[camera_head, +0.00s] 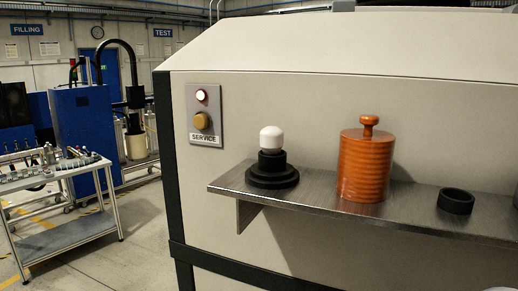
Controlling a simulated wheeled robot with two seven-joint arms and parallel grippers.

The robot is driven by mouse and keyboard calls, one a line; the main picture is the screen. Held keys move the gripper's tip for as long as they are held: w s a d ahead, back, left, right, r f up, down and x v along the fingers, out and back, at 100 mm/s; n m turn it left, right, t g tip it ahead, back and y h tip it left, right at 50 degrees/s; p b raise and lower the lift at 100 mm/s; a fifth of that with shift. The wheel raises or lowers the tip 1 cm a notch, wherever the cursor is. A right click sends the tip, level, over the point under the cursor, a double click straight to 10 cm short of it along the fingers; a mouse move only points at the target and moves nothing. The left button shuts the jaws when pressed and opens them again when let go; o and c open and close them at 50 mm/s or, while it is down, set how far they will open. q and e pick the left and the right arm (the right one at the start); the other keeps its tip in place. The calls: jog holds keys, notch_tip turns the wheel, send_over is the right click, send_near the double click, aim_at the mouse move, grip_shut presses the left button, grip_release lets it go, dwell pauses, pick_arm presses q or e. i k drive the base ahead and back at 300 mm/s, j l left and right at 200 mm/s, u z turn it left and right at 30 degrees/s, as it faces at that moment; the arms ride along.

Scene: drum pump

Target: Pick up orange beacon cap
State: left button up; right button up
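The orange beacon cap (366,167) is a ribbed orange cylinder with a small knob on top. It stands upright on a brushed metal shelf (310,194) fixed to the front of a cream machine. To its left on the shelf stands a black stepped base (272,178) with a white rounded bulb (271,138) on top. To its right lies a black ring (456,200). Neither of my grippers shows in the head view.
Left of the shelf, the machine has a SERVICE panel (206,115) with a lit lamp and a yellow button. The shelf is clear between the base and the cap. A white cart (60,185) with metal parts stands at the far left, near a blue cabinet (82,138).

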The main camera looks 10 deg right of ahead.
aim_at(365, 156)
jog(key=l+z, duration=0.2)
jog(key=z, duration=0.15)
jog(key=l+z, duration=0.25)
jog(key=z, duration=0.15)
jog(key=k+j, duration=0.1)
jog(key=j, duration=0.2)
